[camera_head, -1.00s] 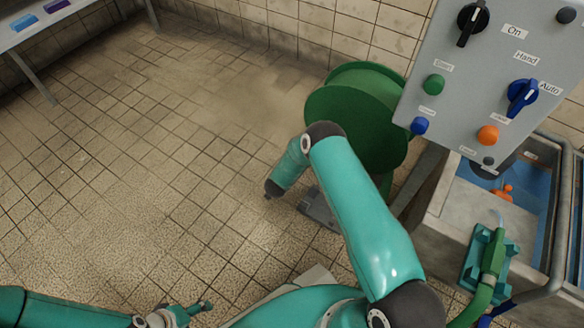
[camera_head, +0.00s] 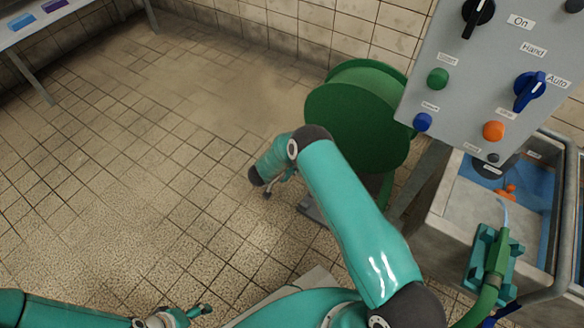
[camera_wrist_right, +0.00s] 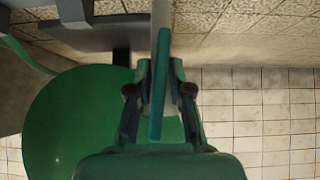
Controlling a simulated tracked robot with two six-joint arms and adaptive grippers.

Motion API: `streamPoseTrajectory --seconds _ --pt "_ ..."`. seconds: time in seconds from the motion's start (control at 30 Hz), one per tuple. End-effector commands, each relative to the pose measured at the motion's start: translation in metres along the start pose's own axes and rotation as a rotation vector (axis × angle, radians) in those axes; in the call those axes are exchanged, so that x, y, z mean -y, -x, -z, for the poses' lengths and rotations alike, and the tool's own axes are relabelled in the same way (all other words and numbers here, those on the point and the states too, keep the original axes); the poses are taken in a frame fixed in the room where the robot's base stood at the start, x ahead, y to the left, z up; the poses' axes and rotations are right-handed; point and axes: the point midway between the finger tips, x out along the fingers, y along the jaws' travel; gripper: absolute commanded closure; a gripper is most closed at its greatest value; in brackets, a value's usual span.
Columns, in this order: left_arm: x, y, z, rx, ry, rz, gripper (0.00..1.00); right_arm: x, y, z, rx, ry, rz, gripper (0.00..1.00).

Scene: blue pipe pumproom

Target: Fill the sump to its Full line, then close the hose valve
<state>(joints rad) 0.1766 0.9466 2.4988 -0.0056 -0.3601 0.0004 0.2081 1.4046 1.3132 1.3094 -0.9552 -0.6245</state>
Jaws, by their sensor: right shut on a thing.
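The sump (camera_head: 448,218) is the concrete tank at right, with blue inside. A green hose nozzle (camera_head: 497,255) sits in a teal holder (camera_head: 482,262) on its rim, and a pale water stream (camera_head: 505,213) runs from it. An orange float (camera_head: 508,190) shows inside; I cannot make out a Full line. My right gripper (camera_head: 268,192) is left of the green reel, mostly hidden by its wrist. The right wrist view shows it (camera_wrist_right: 160,90) shut on a thin, flat bar with a teal edge (camera_wrist_right: 161,75); I cannot tell whether this is the hose valve's lever. My left gripper (camera_head: 190,312) is low at the bottom; its jaws are unclear.
A green hose reel (camera_head: 350,120) stands by the wall; it fills much of the right wrist view (camera_wrist_right: 65,125). A grey control panel (camera_head: 465,95) with knobs and buttons hangs above the sump. A bench (camera_head: 50,20) is at the far left. The tiled floor (camera_head: 130,150) between is clear.

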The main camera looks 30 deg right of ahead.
Motion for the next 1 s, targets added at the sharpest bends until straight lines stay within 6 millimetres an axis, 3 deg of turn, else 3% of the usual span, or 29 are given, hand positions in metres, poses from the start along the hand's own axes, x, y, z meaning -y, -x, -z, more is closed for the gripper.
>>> streamPoseTrajectory --seconds 0.97,1.0 --pt "0.0001 -0.0002 0.0000 0.000 0.000 0.000 0.26 0.0034 0.0008 0.0010 -0.002 0.001 0.010 1.00" --pt "0.0001 -0.0002 0.0000 0.000 0.000 0.000 0.26 0.0034 0.0008 0.0010 -0.002 0.001 0.010 0.76"
